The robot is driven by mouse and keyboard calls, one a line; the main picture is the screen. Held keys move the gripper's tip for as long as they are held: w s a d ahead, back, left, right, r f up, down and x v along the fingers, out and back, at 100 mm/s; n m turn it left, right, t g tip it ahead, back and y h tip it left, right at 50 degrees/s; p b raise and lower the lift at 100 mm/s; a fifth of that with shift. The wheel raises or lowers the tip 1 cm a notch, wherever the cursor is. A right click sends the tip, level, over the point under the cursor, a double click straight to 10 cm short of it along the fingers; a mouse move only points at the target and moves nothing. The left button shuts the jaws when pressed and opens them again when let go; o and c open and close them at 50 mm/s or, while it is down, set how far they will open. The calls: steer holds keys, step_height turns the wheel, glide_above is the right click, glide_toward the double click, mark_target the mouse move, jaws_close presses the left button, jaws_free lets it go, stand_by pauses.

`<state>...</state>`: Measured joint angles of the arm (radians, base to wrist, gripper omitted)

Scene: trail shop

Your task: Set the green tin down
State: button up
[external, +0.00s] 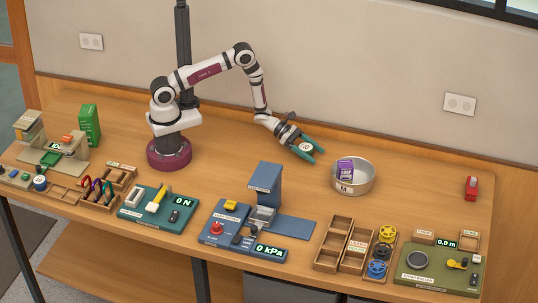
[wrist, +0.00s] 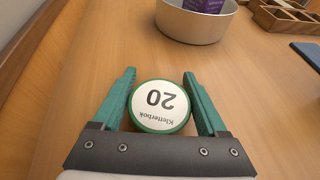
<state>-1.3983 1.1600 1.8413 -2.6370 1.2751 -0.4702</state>
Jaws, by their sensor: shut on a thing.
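The green tin (external: 306,148) is round, with a green rim and a white top. In the wrist view the tin (wrist: 158,106) reads "Kletterbok 20", upside down. My gripper (external: 317,156) is shut on it, with one teal finger on each side. The wrist view shows my gripper (wrist: 160,75) with the tin between the fingers, nearer their bases than their tips. The tin is low over the back middle of the table; I cannot tell whether its underside touches the wood.
A round pale bowl (external: 353,185) holding a purple box (external: 345,169) stands to the right of my gripper. Clear wood lies around the gripper. A blue press (external: 264,190), wooden trays (external: 333,243) and a green strap roller board (external: 437,268) line the front. A red item (external: 471,188) stands far right.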

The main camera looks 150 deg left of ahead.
steer(key=o, duration=1.3)
steer(key=shift+c, duration=0.2)
steer(key=shift+r, duration=0.15)
steer(key=v, duration=1.2)
steer(key=w+d+r+m+h, duration=0.6)
steer(key=w+d+m, duration=0.25)
steer(key=d, duration=0.25)
steer(key=w+d+r+m+h, duration=0.65)
steer(key=w+d+m, duration=0.2)
steer(key=d, duration=0.25)
steer(key=s+d+r+m+g+h, duration=0.1)
steer(key=s+d+r+m+g, duration=0.1)
steer(key=s+d+m+g, duration=0.5)
steer(key=s+d+r+m+g+h, duration=0.1)
steer(key=s+d+m+g+h, duration=0.15)
steer(key=d+m, duration=0.8)
steer(key=s+a+r+m+g+y, duration=0.2)
steer(key=s+m+y, duration=0.7)
steer(key=m, duration=0.5)
steer(key=shift+a+y, duration=0.25)
steer(key=shift+y, duration=0.45)
steer(key=shift+w, duration=0.1)
